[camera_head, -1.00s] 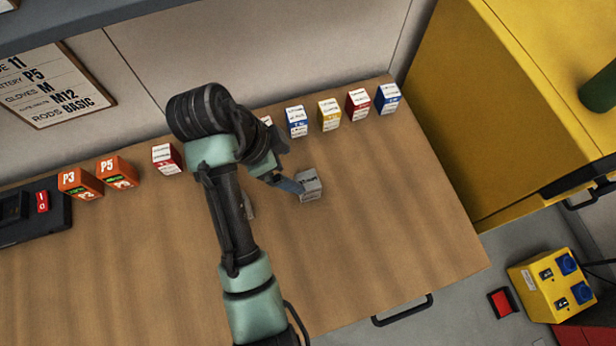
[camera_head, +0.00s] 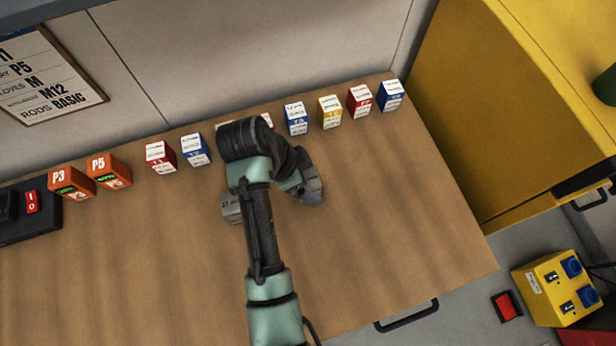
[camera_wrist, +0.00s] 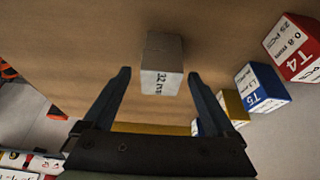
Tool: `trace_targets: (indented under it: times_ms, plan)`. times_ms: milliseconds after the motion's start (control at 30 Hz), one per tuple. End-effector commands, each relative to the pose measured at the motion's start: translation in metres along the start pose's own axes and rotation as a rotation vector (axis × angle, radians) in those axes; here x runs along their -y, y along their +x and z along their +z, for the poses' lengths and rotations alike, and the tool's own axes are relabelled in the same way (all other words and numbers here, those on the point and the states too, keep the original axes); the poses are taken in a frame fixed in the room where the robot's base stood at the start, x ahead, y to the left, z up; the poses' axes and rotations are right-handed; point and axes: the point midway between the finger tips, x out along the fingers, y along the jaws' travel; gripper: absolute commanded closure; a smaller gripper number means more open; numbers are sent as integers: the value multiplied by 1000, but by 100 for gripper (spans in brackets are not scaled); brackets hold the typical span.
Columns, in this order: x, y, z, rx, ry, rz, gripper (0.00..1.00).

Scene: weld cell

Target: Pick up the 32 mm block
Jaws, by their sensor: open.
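The 32 mm block (camera_wrist: 162,68) is a small grey block with dark lettering on a pale face, standing on the wooden bench in the wrist view. My gripper (camera_wrist: 160,77) is open. Its two fingertips appear on either side of the block in the picture, with a gap at each side; I cannot tell whether the block is at their depth. In the head view my gripper (camera_head: 308,190) is low over the bench, right of my arm, and covers most or all of this block.
Another grey block (camera_head: 231,208) lies left of my forearm, partly hidden by it. A row of labelled boxes, including a blue one (camera_head: 296,118), lines the bench's back edge. Orange batteries (camera_head: 110,171) stand at left. A yellow cabinet (camera_head: 500,110) stands at right. The front right bench is clear.

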Motion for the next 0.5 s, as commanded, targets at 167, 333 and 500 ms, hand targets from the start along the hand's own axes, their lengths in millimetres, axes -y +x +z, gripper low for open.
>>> trace_targets:
  times_ms: [167, 333, 500]
  plan:
    - [0, 0, 0, 0, 1, 0, 12]
    - [0, 0, 0, 0, 1, 0, 43]
    - [0, 0, 0, 0, 1, 0, 74]
